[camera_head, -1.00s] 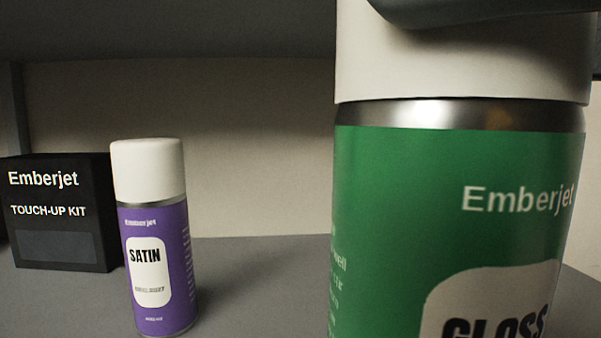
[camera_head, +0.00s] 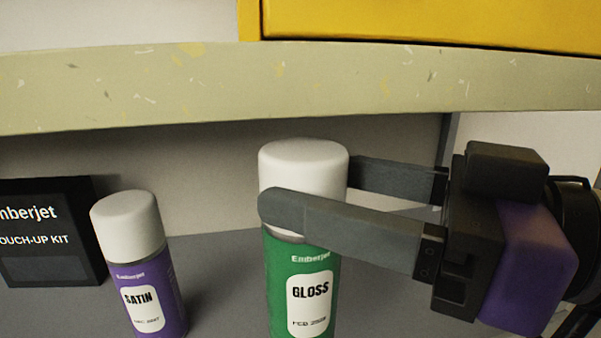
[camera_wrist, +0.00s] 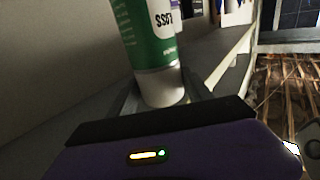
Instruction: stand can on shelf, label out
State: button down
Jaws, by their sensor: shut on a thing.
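A green spray can labelled GLOSS (camera_head: 281,285), with a white cap, stands upright in the head view, its label facing the camera and slightly right. My gripper (camera_head: 303,188) reaches in from the right and is shut on the white cap, one finger in front and one behind. The can's foot is cut off, so I cannot tell whether it touches the grey shelf (camera_head: 222,275). In the wrist view the green can (camera_wrist: 140,32) appears cap-down between the fingers (camera_wrist: 160,88), with part of the label showing.
A purple SATIN can (camera_head: 172,290) stands to the left, apart from the green can. A black touch-up kit box (camera_head: 45,268) is farther left. A pale, chipped shelf edge (camera_head: 200,85) crosses above my gripper, with a yellow thing (camera_head: 430,22) on top.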

jog(key=w+a, duration=0.3)
jog(key=w, duration=0.6)
notch_tip(320, 180, down, 7)
jog(key=p, duration=0.1)
jog(key=shift+s+d, duration=0.2)
jog(key=shift+d, duration=0.05)
jog(key=shift+f, duration=0.15)
jog(key=shift+c, duration=2.1)
grip_release()
jog(key=b+v, duration=0.2)
jog(key=v, duration=1)
